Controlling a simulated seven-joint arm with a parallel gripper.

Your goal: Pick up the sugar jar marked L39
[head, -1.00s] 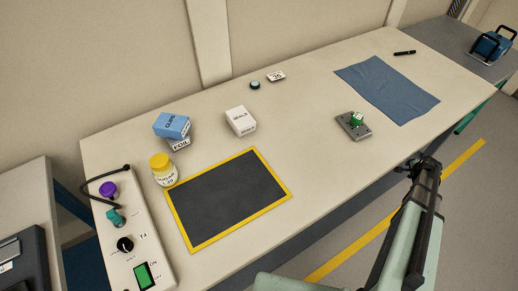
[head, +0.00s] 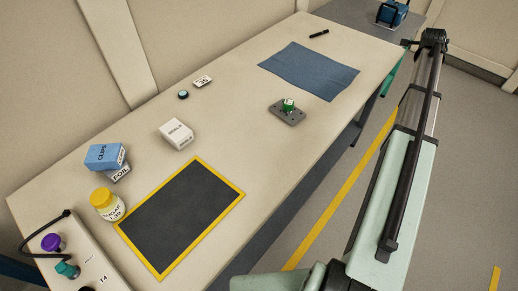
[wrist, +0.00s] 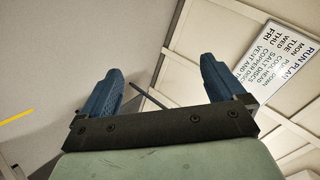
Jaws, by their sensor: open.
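The sugar jar (head: 107,205) has a yellow lid and a pale label that reads roughly "SUGAR" and "39". It stands upright on the bench at the left, by the left corner of the yellow-edged dark mat (head: 180,212). My gripper (wrist: 155,90) shows in the wrist view with its two blue fingers apart and nothing between them. In the head view my arm reaches up at the right, beyond the bench's front edge, far from the jar. The fingertips are not clear in the head view.
A blue CLIPS box (head: 105,157) on a FOIL box stands just behind the jar. A SEALS box (head: 176,134) is right of them. A control box (head: 75,262) with knobs and a cable is at the near left. A blue cloth (head: 309,70) and a grey block (head: 287,113) lie farther right.

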